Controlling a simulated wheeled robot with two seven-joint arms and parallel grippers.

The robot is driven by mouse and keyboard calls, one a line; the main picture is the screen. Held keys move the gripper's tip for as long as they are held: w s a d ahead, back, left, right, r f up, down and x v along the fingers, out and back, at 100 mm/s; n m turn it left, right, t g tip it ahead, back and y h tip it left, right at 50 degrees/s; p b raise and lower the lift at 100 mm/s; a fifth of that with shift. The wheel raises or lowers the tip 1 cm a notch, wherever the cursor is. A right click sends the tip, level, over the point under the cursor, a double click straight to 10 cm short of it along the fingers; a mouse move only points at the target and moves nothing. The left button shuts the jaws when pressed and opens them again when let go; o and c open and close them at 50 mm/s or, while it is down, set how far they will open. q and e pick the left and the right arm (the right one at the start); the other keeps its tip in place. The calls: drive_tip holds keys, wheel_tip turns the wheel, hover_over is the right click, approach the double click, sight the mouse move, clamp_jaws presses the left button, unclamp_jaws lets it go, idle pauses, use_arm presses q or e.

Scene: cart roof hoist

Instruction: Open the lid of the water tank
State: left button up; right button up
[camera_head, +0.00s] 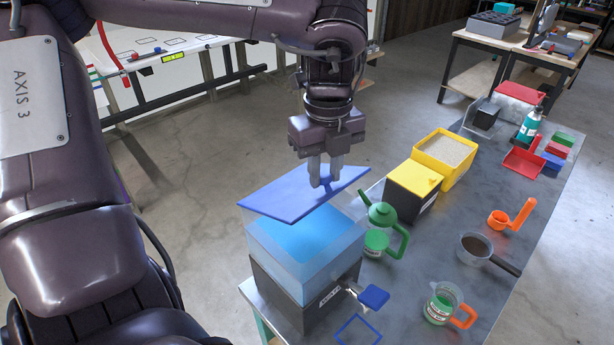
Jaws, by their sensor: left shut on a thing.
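The water tank (300,268) stands at the near left end of the grey table. It has clear upper walls with blue water visible inside and a dark base with a label. Its flat blue lid (285,200) is above the tank, tilted, with a gap over the water at the front. My left gripper (326,184) points down over the lid and is shut on the lid's handle, which its fingers mostly hide. Whether the lid's far edge touches the tank is hard to tell. My right gripper is not in view.
On the table (415,285), right of the tank, are a green watering can (383,216), a yellow-lidded box (414,190), a sand-filled yellow bin (444,157), a dark-filled pan (476,249) and a measuring jug (440,303). A blue tap handle (373,297) juts from the tank. A blue square outline (358,331) marks the table.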

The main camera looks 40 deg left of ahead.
use_arm(q)
drive_tip(key=shift+a+r+p, duration=1.05)
drive_tip(key=shift+r+p, duration=0.15)
drive_tip(key=shift+r, duration=0.05)
drive_tip(key=shift+a+r, duration=0.1)
drive_tip(key=shift+a, duration=0.05)
drive_tip(key=shift+a+r+p, duration=0.35)
drive_tip(key=shift+a+p, duration=0.05)
drive_tip(key=shift+p, duration=0.2)
drive_tip(key=shift+w+a+r+p, duration=0.1)
drive_tip(key=shift+a+r+p, duration=0.25)
drive_tip(key=shift+a+p, duration=0.35)
drive_tip(key=shift+w+a+r+p, duration=0.1)
drive_tip(key=shift+a+r+p, duration=0.3)
drive_tip(key=shift+a, duration=0.45)
